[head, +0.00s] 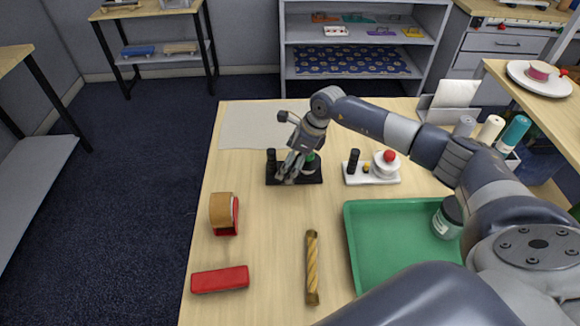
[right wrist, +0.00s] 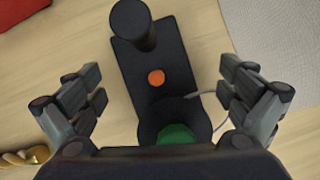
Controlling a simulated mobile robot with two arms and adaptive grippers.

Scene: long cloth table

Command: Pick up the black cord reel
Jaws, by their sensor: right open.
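The black cord reel (head: 313,178) stands on the table, partly hidden by my right gripper (head: 292,168) in the head view. In the right wrist view the reel (right wrist: 143,75) is a long black base with an upright black post, an orange dot and a rounded end with a green top. A thin pale cord shows beside that end. My right gripper (right wrist: 160,90) is open, with its fingers apart on either side of the reel. Both fingers look clear of it; I cannot tell their exact height. My left gripper is not in view.
A similar white unit (head: 371,179) with a red top stands close on the right. A green tray (head: 400,240) holds a jar (head: 447,220). A tape roll (head: 223,212), red case (head: 220,279) and twisted rod (head: 312,265) lie nearer. A grey mat (head: 245,125) lies behind.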

